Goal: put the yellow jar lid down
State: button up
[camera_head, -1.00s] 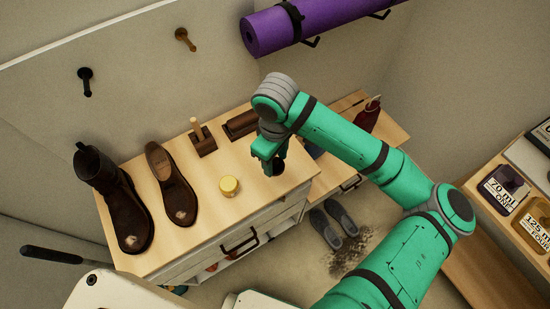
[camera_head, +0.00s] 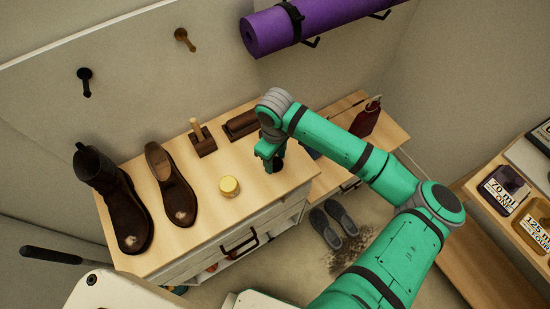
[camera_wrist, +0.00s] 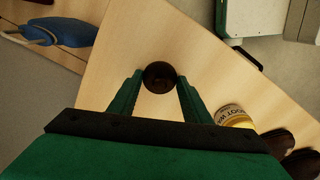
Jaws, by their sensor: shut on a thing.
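A dark boot (camera_head: 115,200) and a brown shoe (camera_head: 172,185) stand left on the cabinet top. A wooden block with a peg (camera_head: 203,141) and a dark brush-like block (camera_head: 241,124) lie behind. Bare wood surrounds the jar. Grey slippers (camera_head: 333,222) are on the floor.

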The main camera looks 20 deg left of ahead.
jog(key=shift+f, duration=0.1)
jog(key=o, duration=1)
jog(key=shift+o, duration=0.2)
